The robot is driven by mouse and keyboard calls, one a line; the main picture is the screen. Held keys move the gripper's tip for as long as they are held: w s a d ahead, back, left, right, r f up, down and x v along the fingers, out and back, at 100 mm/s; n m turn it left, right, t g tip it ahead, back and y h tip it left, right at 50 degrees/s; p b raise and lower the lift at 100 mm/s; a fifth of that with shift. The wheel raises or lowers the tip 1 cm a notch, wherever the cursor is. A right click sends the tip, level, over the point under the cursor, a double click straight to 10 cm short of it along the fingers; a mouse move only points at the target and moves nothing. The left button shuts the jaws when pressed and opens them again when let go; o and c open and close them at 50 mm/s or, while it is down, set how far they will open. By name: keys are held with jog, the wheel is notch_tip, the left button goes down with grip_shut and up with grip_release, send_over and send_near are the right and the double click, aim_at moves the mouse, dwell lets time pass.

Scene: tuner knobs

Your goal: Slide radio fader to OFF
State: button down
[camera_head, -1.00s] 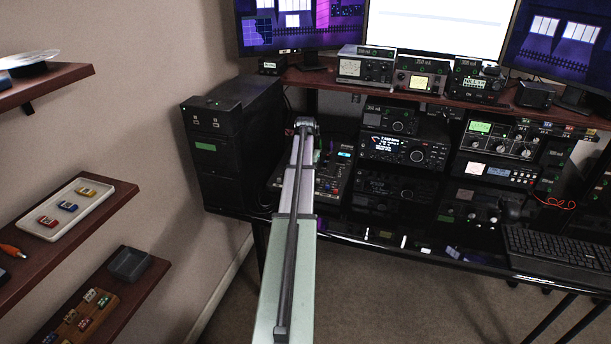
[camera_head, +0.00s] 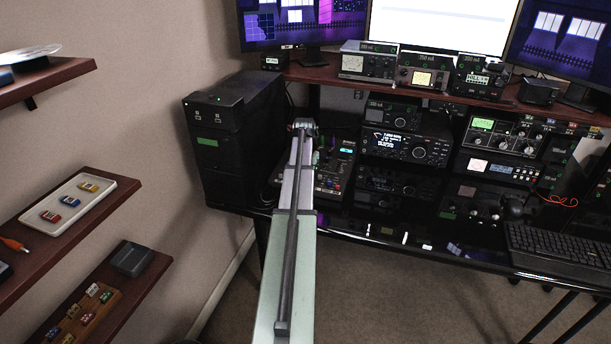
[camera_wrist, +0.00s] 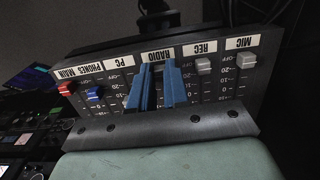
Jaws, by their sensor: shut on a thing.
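The fader panel (camera_wrist: 225,88) fills the upper middle of the wrist view, its labels upside down. The RADIO label (camera_wrist: 158,57) is above my two blue fingers. My gripper (camera_wrist: 158,82) is shut on the radio fader, and the fingers hide its knob and most of its slot. The OFF marks lie at the label end of the slots, with the number marks running below them. In the head view the mixer (camera_head: 337,172) stands on the desk behind my arm, and my fingertips are hidden there.
The grey REC knob (camera_wrist: 204,65) and MIC knob (camera_wrist: 246,62) are right of my fingers. The blue PHONES knob (camera_wrist: 93,93) and red MAIN knob (camera_wrist: 66,89) are at left. A black tower (camera_head: 230,145) stands left of the mixer, and stacked radios (camera_head: 405,145) stand right.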

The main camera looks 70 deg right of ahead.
jog(key=c, duration=1.1)
grip_release()
jog(key=shift+a, duration=0.25)
notch_tip(320, 180, up, 14)
jog(key=shift+f, duration=0.15)
